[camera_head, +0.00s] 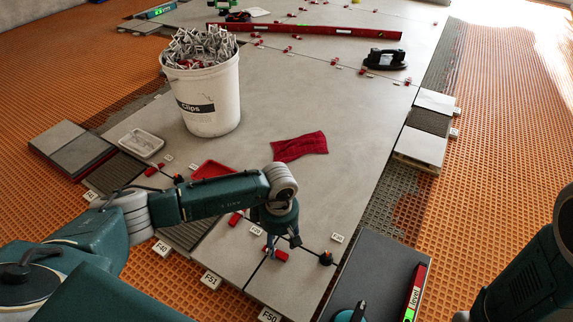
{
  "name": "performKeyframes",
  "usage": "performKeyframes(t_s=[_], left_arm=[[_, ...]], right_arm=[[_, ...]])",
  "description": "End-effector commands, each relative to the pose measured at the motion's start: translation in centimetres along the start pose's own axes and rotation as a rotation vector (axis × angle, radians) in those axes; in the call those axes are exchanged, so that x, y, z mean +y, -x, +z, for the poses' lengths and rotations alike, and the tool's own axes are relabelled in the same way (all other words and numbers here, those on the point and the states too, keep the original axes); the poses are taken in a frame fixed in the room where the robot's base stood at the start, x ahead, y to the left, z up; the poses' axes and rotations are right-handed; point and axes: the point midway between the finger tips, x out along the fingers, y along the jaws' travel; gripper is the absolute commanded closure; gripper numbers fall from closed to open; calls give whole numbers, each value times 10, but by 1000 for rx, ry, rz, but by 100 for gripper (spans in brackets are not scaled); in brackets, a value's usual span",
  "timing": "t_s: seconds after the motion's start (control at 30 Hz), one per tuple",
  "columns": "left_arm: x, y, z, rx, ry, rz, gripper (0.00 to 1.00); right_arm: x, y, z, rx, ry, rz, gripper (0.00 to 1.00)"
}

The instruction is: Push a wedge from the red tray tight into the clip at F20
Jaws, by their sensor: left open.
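My left arm comes in from the left, and its gripper (283,243) points down over the joint between tiles at the front. It is open. A red wedge (280,254) lies right at its fingertips; I cannot tell whether they touch or whether the wedge sits in a clip. Small white labels stand beside the joint, one on the left (255,230) and one on the right (337,238); their print is too small to tell surely which is F20. The red tray (208,170) is partly hidden behind my left arm. My right arm shows at the lower right, its gripper out of frame.
A white bucket of clips (211,105) stands on the tiles behind my arm. A red cloth (300,147) lies to its right. A dark tile (375,275) with a level (415,293) is at the front right. Several wedges and a long red level (310,31) lie farther back.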

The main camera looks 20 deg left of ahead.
Motion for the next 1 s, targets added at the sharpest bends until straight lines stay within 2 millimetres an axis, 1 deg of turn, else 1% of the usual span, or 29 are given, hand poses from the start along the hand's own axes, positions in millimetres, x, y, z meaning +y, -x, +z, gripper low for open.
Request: performKeyframes(t_s=[0.03,0.07,0.1,0.2,0.27,0.63,1.0], left_arm=[[1,-1,-12,1,3,2,53],[1,1,-16,0,2,3,53],[2,21,-14,-3,-3,6,53],[2,42,-13,-4,-3,5,53],[5,48,-10,-5,-36,8,53],[16,121,-1,-5,-239,10,53],[20,195,6,-3,-453,13,53]], right_arm=[[0,2,0,-1,0,0,57],[0,0,0,-1,0,0,57],[3,-16,6,-1,0,0,57],[7,-34,12,-1,0,0,57],[6,-30,11,-1,0,0,57],[10,-50,18,-1,0,0,57],[15,-72,26,-1,0,0,57]])
